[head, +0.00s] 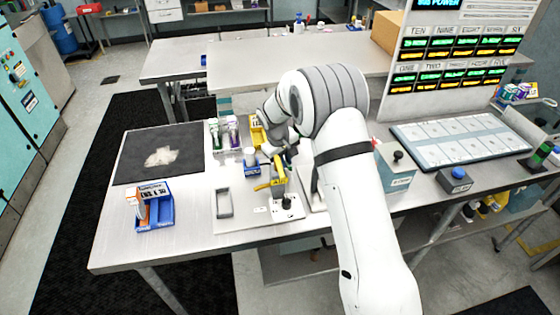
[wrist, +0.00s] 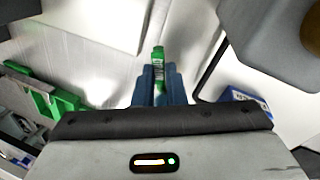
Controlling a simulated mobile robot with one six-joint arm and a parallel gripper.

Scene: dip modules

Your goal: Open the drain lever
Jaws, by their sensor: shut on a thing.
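In the wrist view, my gripper (wrist: 158,78) has its two blue fingers closed around a small green piece (wrist: 158,56) with a pale label. I cannot tell from the picture whether this piece is the drain lever's handle. In the head view, my gripper (head: 284,156) is low over the front table, mostly hidden by my own arm. A yellow part (head: 277,178) shows just below it. Beside that, a white base plate (head: 289,209) bears an upright black lever or knob (head: 286,199). The held piece cannot be made out in the head view.
A grey-teal box (head: 396,170) with a black knob stands to the right.

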